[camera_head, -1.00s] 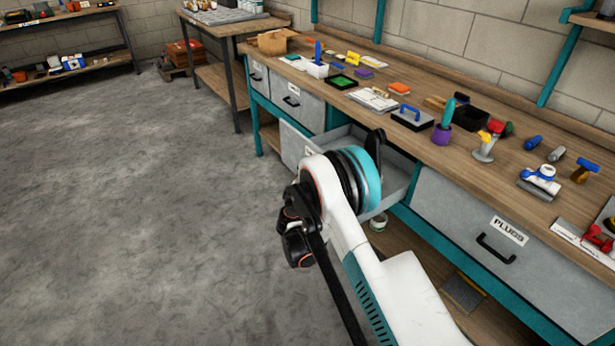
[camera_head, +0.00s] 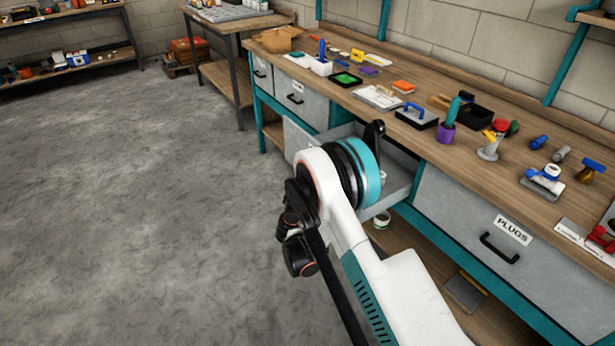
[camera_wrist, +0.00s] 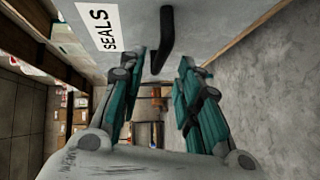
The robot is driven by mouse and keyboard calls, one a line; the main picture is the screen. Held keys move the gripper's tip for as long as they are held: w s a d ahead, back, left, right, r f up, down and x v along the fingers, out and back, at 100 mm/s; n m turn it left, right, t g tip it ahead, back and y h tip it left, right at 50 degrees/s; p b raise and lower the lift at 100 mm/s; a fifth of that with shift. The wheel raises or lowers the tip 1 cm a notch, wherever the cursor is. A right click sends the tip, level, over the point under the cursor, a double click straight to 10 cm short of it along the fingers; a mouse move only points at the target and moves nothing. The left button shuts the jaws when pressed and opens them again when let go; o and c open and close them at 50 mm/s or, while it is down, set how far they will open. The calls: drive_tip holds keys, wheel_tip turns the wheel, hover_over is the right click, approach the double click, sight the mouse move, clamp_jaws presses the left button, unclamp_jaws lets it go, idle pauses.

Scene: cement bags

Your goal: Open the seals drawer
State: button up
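The seals drawer is pulled out from under the workbench, and its grey front (camera_head: 294,137) and open inside (camera_head: 398,178) show in the head view. My arm covers much of it there. In the wrist view the drawer front (camera_wrist: 205,25) carries a white SEALS label (camera_wrist: 103,25). Its black bar handle (camera_wrist: 166,40) stands out from the front. My gripper (camera_wrist: 160,64) is open, with one teal finger on each side of the handle's lower end. The fingers look apart from the handle. My gripper is hidden behind my arm in the head view.
The PLUGS drawer (camera_head: 487,244) is shut, to the right. Another shut grey drawer (camera_head: 302,99) is to the left. Many tools lie on the workbench top (camera_head: 440,150). A small tub (camera_head: 381,220) stands below the open drawer. The floor (camera_head: 130,220) at left is clear.

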drive_tip(key=s, duration=0.3)
drive_tip(key=shift+s+a+r, duration=0.2)
drive_tip(key=shift+r, duration=0.05)
